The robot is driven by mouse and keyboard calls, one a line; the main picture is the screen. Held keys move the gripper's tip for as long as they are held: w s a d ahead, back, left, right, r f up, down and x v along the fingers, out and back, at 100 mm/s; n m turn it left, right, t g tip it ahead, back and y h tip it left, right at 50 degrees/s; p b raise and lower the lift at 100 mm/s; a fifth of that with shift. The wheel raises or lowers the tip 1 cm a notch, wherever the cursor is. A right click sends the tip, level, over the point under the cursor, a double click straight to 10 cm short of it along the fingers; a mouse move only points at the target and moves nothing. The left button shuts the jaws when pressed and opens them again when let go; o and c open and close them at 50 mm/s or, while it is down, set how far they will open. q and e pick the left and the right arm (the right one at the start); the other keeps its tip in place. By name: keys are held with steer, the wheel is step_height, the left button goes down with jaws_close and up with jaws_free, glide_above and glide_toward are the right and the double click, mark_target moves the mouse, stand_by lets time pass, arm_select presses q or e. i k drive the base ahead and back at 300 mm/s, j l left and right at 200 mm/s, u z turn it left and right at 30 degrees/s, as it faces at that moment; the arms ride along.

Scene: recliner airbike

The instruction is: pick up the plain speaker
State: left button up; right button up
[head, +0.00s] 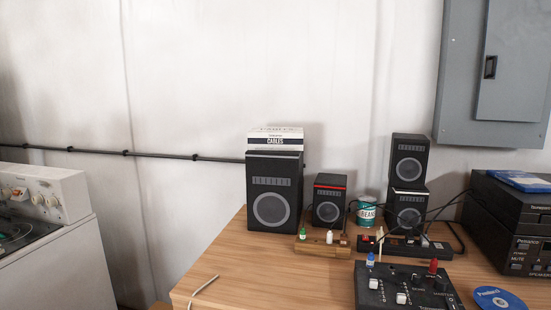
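Several black speakers with round grey cones stand on the wooden table. The upper speaker (409,161) of the stack at the right shows no coloured stripe. It sits on a lower speaker (407,211) with a pale stripe along its top edge. A small speaker (329,200) with a red stripe stands left of the stack. A larger speaker (273,193) with a pale strip at its top stands at the table's left side. Neither of my grippers is in view.
A white cables box (276,141) shows above the large speaker. A teal can (367,213), power strip (413,247), small bottles, cables and mixer (401,290) crowd the stack. Black stereo units (513,225) stand right. The table's (240,270) front left is mostly clear.

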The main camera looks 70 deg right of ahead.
mark_target(409, 153)
steer(key=z, duration=3.15)
steer(key=i+l+z, duration=0.2)
steer(key=i+l, duration=0.4)
steer(key=i, duration=0.05)
